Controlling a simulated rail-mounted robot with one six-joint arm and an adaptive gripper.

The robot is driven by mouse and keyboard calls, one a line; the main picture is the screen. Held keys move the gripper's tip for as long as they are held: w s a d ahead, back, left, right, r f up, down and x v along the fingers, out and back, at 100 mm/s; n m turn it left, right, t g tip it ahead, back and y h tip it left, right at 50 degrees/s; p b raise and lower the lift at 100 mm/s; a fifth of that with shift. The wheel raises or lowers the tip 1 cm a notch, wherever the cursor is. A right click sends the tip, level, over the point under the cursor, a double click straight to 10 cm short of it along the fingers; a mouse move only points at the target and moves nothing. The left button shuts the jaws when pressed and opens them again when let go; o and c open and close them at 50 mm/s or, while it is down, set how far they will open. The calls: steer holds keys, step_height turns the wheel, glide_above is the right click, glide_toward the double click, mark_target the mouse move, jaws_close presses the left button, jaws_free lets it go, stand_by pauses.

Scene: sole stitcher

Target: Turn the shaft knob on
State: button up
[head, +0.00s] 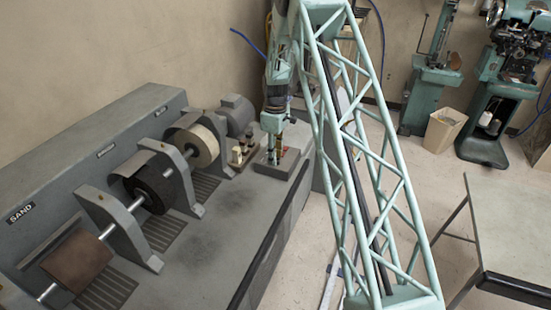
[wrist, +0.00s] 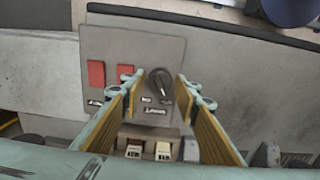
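The shaft knob (wrist: 159,80) is a round black dial on a grey control panel (wrist: 105,45) in the wrist view. Its pale pointer mark faces down and slightly right, toward small printed labels too blurred to read fully. My gripper (wrist: 157,83) is open, with one yellow-padded finger left of the knob and the other right of it. I see gaps on both sides; I cannot tell how far the fingertips are above the panel. In the head view my gripper (head: 274,157) points down at the panel box (head: 294,170), and the knob is not clearly visible there.
Two red switches (wrist: 96,74) sit left of the knob, the nearer one close to my left finger. Sanding drums (head: 78,262) and a motor (head: 235,112) fill the bench. A table (head: 515,225) stands right.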

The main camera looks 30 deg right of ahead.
steer(key=shift+f, duration=0.4)
steer(key=c, duration=0.6)
